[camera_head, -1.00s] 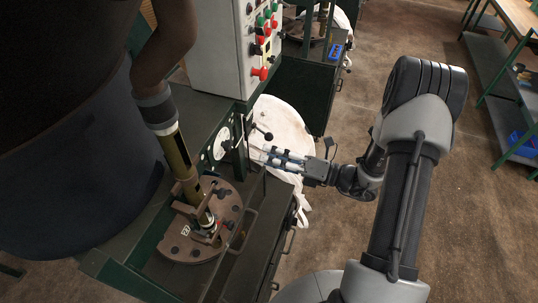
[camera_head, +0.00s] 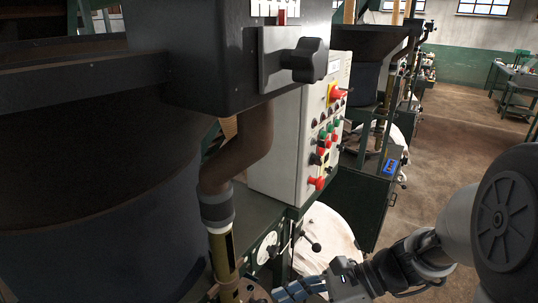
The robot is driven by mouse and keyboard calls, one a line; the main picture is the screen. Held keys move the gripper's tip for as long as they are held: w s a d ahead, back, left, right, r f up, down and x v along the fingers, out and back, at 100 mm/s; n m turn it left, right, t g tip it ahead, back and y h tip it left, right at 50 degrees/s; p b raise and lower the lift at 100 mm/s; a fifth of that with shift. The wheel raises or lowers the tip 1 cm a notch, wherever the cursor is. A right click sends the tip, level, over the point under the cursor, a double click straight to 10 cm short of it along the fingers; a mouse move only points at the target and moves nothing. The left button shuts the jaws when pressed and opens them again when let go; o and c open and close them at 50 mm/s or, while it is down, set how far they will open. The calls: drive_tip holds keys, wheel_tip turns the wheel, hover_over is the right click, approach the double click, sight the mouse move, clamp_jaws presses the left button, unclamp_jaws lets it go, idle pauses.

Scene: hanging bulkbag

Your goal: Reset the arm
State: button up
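My arm reaches in from the lower right of the head view. My gripper (camera_head: 296,291) is at the bottom edge, pointing left, just in front of the white bulk bag (camera_head: 325,236) and near the machine's front. Its blue-grey fingers are partly cut off by the frame's lower edge, so I cannot tell whether they are open or shut. No held object shows.
A control box (camera_head: 305,135) with coloured buttons stands above the bag. A brown pipe (camera_head: 237,150) runs down beside a large dark hopper (camera_head: 90,190) at left. A black knob (camera_head: 306,60) juts out above. Clear floor (camera_head: 450,140) lies at right.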

drive_tip(key=s+d+r+n+t+h+b, duration=0.3)
drive_tip(key=s+d+n+h, duration=0.7)
drive_tip(key=n, duration=0.9)
drive_tip(key=shift+t+h+b, duration=0.3)
drive_tip(key=shift+t+h, duration=0.7)
drive_tip(key=shift+t, duration=0.2)
